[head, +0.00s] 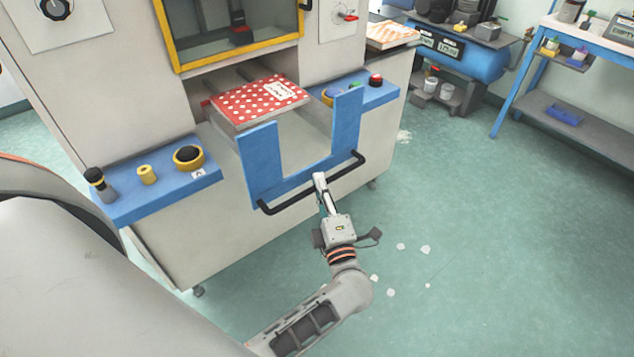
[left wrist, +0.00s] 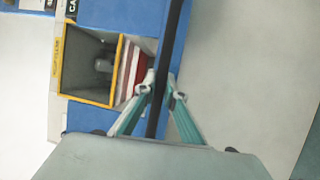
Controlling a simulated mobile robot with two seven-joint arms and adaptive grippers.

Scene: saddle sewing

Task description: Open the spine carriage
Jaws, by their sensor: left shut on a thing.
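The spine carriage has a blue U-shaped front plate (head: 262,165) with a black bar handle (head: 290,202) along its lower front. A red book with white dots (head: 262,100) lies behind the plate, below the yellow-framed window. The plate stands forward of the machine's opening. My left gripper (head: 320,181) is shut on the handle near its middle. In the left wrist view, the fingers (left wrist: 162,93) close around the dark handle bar (left wrist: 174,40), with the blue plate (left wrist: 144,19) behind it. My right gripper is not in view.
Blue control shelves flank the carriage, with a yellow-ringed black knob (head: 188,156) on the left and a red button (head: 375,80) on the right. A blue-framed workbench (head: 530,70) stands at the far right. Green floor (head: 480,230) in front is clear except for white scraps (head: 401,246).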

